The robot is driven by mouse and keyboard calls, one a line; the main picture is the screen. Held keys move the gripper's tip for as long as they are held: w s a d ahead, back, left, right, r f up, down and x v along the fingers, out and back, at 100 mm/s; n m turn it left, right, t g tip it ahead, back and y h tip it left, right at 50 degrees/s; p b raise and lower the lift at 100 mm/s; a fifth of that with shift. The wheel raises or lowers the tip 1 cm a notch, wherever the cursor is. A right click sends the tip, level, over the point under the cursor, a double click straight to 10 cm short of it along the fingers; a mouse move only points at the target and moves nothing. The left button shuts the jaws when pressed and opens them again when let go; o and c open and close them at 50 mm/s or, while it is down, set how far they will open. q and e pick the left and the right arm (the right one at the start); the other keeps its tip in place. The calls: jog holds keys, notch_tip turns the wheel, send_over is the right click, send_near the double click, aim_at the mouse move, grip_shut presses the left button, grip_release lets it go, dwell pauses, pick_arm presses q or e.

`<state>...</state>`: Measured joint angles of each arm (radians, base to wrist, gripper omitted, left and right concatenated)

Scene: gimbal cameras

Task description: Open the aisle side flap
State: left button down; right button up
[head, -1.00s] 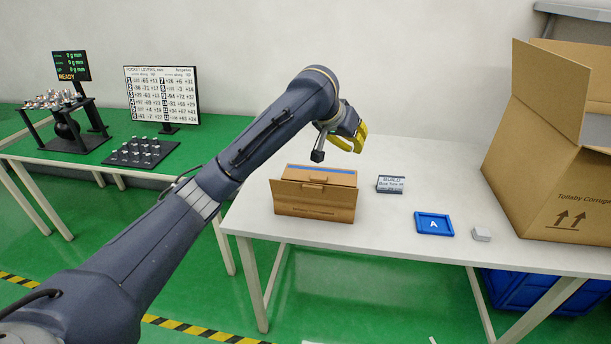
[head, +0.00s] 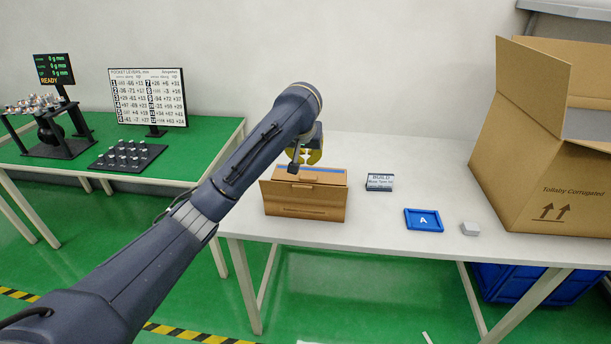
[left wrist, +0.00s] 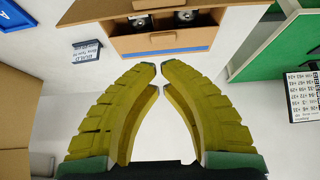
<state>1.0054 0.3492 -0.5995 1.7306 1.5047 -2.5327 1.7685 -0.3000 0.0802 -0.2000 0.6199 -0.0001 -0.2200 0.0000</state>
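A small brown carton (head: 303,207) stands on the white table in the head view. A wide cardboard panel covers its near, aisle-facing side, its top edge reaching past the carton's left corner. A blue strip (head: 322,169) runs along the far top edge. In the left wrist view the carton (left wrist: 185,42) is at the top, with two dark round-ended items (left wrist: 186,17) showing inside beside a slotted flap. My left gripper (left wrist: 160,67) has yellow fingers, empty, with a narrow gap between the tips. In the head view it is over the carton's far side, partly hidden by my arm.
A large open carton (head: 525,185) stands at the right. A green table (head: 150,178) with a display and racks is at the left.

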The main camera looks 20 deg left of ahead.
aim_at(303, 195)
pick_arm(q)
jog(key=shift+s+f, duration=0.15)
jog(key=shift+f, duration=1.45)
jog(key=shift+s+f, duration=0.15)
jog(key=shift+f, duration=1.4)
jog(key=shift+d, duration=0.1)
